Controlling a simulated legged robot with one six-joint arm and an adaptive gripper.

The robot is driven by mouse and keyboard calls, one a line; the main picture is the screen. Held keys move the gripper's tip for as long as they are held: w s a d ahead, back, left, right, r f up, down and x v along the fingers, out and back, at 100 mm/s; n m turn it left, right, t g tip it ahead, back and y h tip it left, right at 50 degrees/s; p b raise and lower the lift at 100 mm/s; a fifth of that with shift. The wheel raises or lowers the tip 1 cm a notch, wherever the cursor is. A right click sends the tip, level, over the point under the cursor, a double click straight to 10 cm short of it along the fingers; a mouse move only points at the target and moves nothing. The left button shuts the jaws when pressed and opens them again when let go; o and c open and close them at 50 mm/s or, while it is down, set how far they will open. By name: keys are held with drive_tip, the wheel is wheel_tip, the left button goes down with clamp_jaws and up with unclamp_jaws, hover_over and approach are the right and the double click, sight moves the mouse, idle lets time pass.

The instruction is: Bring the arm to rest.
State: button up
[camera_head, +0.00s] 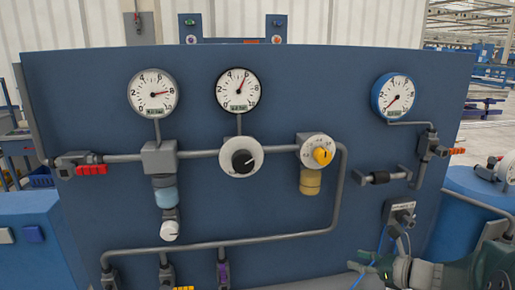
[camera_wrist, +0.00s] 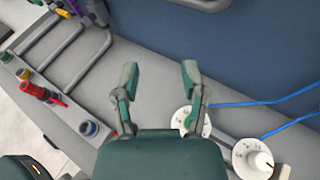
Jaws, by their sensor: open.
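My gripper (camera_wrist: 157,82) is open and empty in the wrist view, its two fingers spread above a grey work surface (camera_wrist: 153,58). In the head view my gripper (camera_head: 370,268) shows at the lower right, in front of the blue panel (camera_head: 285,85), with the green arm running off to the right. The fingers hold nothing that I can see.
The panel carries a left gauge (camera_head: 153,92), a middle gauge (camera_head: 238,90), a right gauge (camera_head: 397,94) and grey pipes (camera_head: 240,243). Below the gripper in the wrist view are a white knob (camera_wrist: 260,161), blue cables (camera_wrist: 262,103) and a red fitting (camera_wrist: 36,91).

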drive_tip(key=s+a+r+n+g+h, duration=0.25)
drive_tip(key=s+a+n+g, duration=0.45)
drive_tip(key=s+a+n, duration=0.65)
drive_tip(key=s+d+r+n+t+h, duration=0.1)
drive_tip(key=s+d+n+h, duration=0.2)
drive_tip(key=s+n+h, duration=0.4)
drive_tip(key=s+n, duration=0.1)
drive_tip(key=n, duration=0.6)
drive_tip(key=shift+s+t, duration=0.2)
drive_tip(key=shift+t, duration=0.2)
drive_tip(key=shift+r+n, duration=0.1)
drive_tip(key=shift+n, duration=0.15)
